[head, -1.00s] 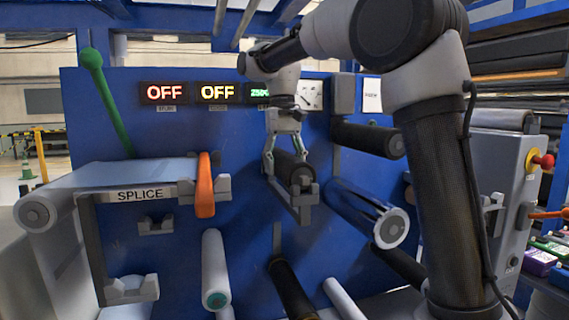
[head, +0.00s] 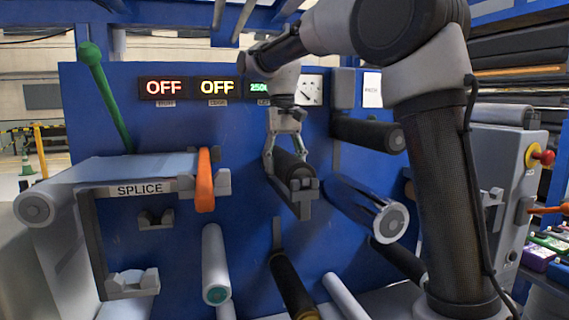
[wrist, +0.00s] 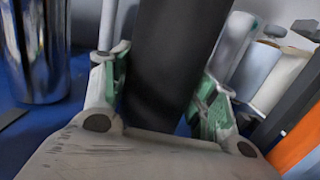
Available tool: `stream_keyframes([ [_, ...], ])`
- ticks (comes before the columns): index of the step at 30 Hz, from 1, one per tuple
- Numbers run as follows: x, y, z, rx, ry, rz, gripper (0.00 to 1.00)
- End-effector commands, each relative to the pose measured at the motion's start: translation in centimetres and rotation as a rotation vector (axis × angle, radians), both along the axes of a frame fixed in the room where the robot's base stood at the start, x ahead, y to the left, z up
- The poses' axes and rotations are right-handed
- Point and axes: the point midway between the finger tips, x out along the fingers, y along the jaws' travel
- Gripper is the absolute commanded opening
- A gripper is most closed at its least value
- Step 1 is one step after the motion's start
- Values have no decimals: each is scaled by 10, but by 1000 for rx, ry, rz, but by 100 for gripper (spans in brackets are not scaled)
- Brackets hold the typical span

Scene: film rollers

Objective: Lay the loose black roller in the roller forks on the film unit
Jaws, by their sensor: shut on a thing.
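The black roller (head: 291,163) is between the fingers of my gripper (head: 283,165) in the middle of the head view. My gripper comes down from above and is shut on the roller. The roller's near end is at a grey fork bracket (head: 303,197) on the blue film unit (head: 180,235). I cannot tell whether it rests fully in the fork; its far end is hidden. In the wrist view the black roller (wrist: 172,55) runs between the two green-padded fingers (wrist: 160,95).
A chrome roller (head: 375,212) is at the right of the fork, below another black roller (head: 365,135). An orange handle (head: 205,180) and the splice table (head: 125,172) are at the left. Several rollers stick out below. A grey cabinet (head: 500,165) stands at the right.

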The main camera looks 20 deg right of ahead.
Motion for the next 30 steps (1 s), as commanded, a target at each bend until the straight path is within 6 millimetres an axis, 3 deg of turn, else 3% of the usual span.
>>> stream_keyframes([
  [14, 0, 0, -6, 0, 0, 0, 16],
  [15, 0, 0, -6, 0, 0, 0, 66],
  [18, 0, 0, -6, 0, 0, 0, 84],
  [30, 1, 0, -3, 0, 0, 0, 84],
])
